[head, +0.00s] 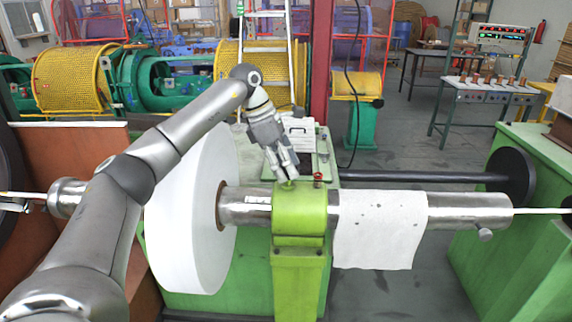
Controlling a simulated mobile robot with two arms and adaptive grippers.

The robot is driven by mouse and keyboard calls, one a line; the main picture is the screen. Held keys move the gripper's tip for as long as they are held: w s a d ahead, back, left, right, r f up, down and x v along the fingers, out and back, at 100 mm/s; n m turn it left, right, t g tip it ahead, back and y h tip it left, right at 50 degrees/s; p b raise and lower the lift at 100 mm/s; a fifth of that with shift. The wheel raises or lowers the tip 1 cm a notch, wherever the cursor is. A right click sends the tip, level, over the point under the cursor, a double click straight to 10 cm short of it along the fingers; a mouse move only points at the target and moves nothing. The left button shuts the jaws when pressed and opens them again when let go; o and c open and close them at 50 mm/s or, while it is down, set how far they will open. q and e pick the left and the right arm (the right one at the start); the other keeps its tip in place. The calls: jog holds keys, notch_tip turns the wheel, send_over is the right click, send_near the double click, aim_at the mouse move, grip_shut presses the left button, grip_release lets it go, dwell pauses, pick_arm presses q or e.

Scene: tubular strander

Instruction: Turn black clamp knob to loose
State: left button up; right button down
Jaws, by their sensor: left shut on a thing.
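The green clamp block (300,220) sits around the steel tube, right of the big white roll. My left gripper (287,177) reaches down from above to the top of this block. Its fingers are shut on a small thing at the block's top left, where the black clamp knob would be. The fingers cover the knob, so its colour and turn position cannot be made out. A small red knob (318,178) stands on the block's top right, apart from the fingers. My right gripper is not in view.
The white roll (190,215) stands close on the left, beneath my left forearm. The steel tube (470,208) runs right, with white paper (380,230) draped over it. A black bar with a round flange (510,177) lies behind. A ladder (267,50) stands at the back.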

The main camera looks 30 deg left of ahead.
pick_arm(q)
jog(key=shift+c, duration=0.3)
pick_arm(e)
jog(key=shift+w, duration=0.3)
